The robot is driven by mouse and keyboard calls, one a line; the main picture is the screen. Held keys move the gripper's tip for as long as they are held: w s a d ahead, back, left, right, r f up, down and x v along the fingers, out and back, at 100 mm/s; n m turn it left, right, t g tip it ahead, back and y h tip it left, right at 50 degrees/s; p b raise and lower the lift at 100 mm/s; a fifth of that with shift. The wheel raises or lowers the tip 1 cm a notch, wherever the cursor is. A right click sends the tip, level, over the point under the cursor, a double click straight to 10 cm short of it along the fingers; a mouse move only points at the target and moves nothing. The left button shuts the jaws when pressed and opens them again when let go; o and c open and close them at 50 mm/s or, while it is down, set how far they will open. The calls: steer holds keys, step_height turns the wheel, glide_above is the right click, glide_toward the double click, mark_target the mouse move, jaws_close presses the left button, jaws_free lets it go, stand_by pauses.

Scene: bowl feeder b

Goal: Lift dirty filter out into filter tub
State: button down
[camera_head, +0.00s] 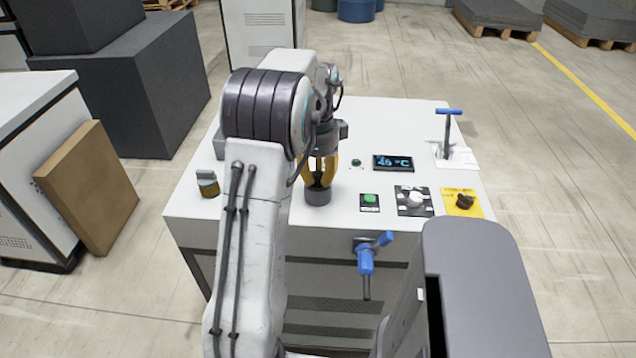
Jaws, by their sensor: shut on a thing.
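My gripper (319,181), with yellow fingers, points down over the white worktop. It is shut on a dark piece (319,179) just above a short dark grey cylinder (318,197). I cannot tell whether this piece is the dirty filter, or whether it is still inside the cylinder. The cylinder appears to stand on the worktop near its front edge. A grey box (219,148), partly hidden behind my arm, is at the worktop's left; it may be the filter tub, but its inside is not visible.
A small jar with amber contents (208,184) stands left on the worktop (400,130). To the right are a green button (370,198), a white knob (415,200), a dark knob on yellow (464,202), a display (393,163) and a blue-handled lever (448,130). A blue-handled valve (366,259) is on the front.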

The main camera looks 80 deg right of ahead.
mark_target(320, 174)
steer(key=shift+r+p, duration=0.75)
steer(key=shift+r, duration=0.05)
steer(key=r+p, duration=0.3)
steer(key=shift+s+d+r+p, duration=0.15)
steer(key=shift+s+r+p, duration=0.05)
steer(key=shift+p, duration=0.1)
steer(key=s+d+r+p, duration=0.6)
steer(key=s+d+p, duration=0.1)
steer(key=p, duration=0.3)
steer(key=shift+s+d, duration=0.3)
steer(key=shift+s, duration=0.25)
